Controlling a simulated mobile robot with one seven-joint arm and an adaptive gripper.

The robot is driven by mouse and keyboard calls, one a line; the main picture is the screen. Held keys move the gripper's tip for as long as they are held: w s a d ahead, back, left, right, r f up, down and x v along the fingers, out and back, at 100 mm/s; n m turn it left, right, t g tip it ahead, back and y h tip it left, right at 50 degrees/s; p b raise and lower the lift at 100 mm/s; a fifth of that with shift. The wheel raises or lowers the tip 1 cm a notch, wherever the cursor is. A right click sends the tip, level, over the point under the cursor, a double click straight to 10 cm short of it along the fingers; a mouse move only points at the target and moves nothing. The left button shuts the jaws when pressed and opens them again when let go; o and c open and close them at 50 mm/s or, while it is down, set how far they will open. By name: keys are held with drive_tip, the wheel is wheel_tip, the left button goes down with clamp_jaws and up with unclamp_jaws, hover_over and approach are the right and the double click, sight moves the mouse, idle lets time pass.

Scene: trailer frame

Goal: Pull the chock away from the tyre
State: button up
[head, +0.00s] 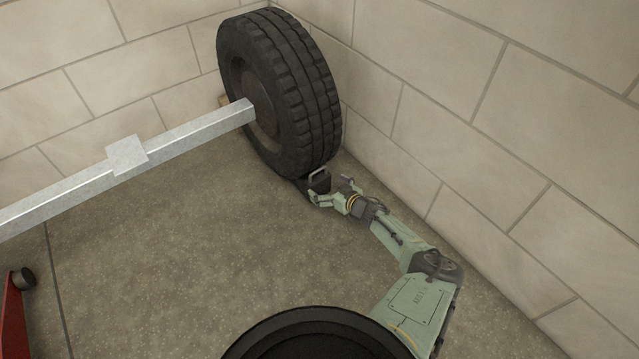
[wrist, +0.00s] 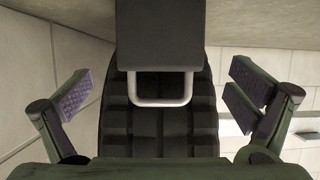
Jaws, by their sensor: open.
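The tyre (head: 290,90) is large and black and stands on the floor in the corner, on the end of a grey metal axle beam (head: 190,135). The chock (head: 319,183) is a small dark block at the foot of the tyre, with a pale loop handle (head: 318,173). In the wrist view the chock (wrist: 158,35) is at the top centre, its handle (wrist: 160,103) in front of the tyre tread (wrist: 160,130). My gripper (head: 332,190) is at the chock, fingers spread. In the wrist view its fingers are wide apart, either side of the handle and not touching it.
Block walls stand behind the tyre and close along the right of my arm (head: 395,240). A red object (head: 14,315) with a dark round end is at the lower left. The concrete floor (head: 180,240) left of my gripper is clear.

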sight(314, 178)
drive_tip(key=b+x, duration=0.4)
drive_tip(key=x, duration=0.3)
drive_tip(key=shift+w+a+f, duration=0.1)
drive_tip(key=shift+f, duration=0.15)
drive_tip(key=shift+w+a+b, duration=0.3)
drive_tip(key=shift+w+b, duration=0.1)
drive_tip(key=shift+w, duration=0.1)
drive_tip(key=c, duration=1.9)
